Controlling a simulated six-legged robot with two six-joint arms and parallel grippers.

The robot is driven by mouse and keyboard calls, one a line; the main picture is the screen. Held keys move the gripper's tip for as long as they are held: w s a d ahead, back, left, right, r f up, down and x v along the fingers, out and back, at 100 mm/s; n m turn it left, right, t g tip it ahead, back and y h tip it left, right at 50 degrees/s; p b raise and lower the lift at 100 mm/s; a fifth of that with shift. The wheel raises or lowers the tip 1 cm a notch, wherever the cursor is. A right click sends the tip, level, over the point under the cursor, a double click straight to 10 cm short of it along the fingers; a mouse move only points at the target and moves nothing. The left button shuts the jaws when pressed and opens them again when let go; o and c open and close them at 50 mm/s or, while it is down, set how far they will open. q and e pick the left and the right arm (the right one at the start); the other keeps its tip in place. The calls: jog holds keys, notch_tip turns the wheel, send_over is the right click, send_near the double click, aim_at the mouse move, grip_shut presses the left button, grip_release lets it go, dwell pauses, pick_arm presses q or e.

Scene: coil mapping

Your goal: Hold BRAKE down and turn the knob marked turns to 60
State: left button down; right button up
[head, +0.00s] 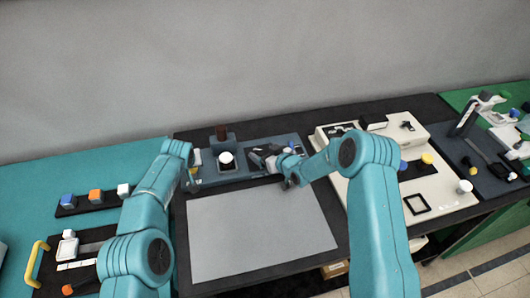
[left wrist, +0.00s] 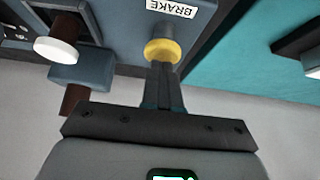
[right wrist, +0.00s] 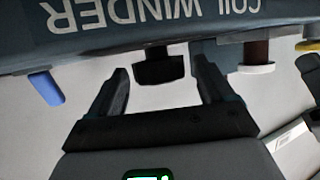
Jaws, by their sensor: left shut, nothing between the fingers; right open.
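The coil winder (head: 235,177) is a blue-grey machine at the back of the middle table. In the left wrist view, my left gripper (left wrist: 163,68) is shut and empty, its tips at the yellow button (left wrist: 165,50) beside the BRAKE label (left wrist: 172,8). They appear to touch; I cannot tell how far the button is pressed. In the right wrist view, my right gripper (right wrist: 160,78) is open, with a black knob (right wrist: 158,70) between its fingers, apparently ungripped. Its marking and setting cannot be read. In the head view, my right gripper (head: 266,156) covers the winder's right part.
A white disc (head: 226,158) and a brown cylinder (head: 221,132) stand on the winder between my grippers. A blue lever (right wrist: 45,88) shows left of the knob in the right wrist view. A grey mat (head: 262,235) lies clear in front. A cream panel (head: 430,185) is to the right.

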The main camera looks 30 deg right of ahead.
jog(key=shift+c, duration=0.3)
jog(key=c, duration=1)
jog(key=shift+a, duration=0.15)
jog(key=shift+m+h, duration=0.4)
jog(key=m+h, duration=0.1)
jog(key=h, duration=0.1)
jog(key=m+h, duration=0.1)
jog(key=m, duration=0.1)
jog(key=m+h, duration=0.1)
jog(key=h, duration=0.1)
jog(key=shift+w+a+r+m+g+h, duration=0.1)
jog(key=shift+a+m+g+h, duration=0.2)
jog(key=shift+a+m, duration=0.1)
jog(key=m+g+h, duration=0.1)
jog(key=m+h, duration=0.1)
jog(key=m+g+h, duration=0.1)
jog(key=m+h, duration=0.1)
jog(key=shift+w+a+g, duration=0.15)
jog(key=shift+w+g, duration=0.05)
jog(key=shift+g, duration=0.1)
jog(key=shift+m+g+h, duration=1.1)
jog(key=shift+m+h, duration=0.1)
jog(key=shift+m, duration=0.3)
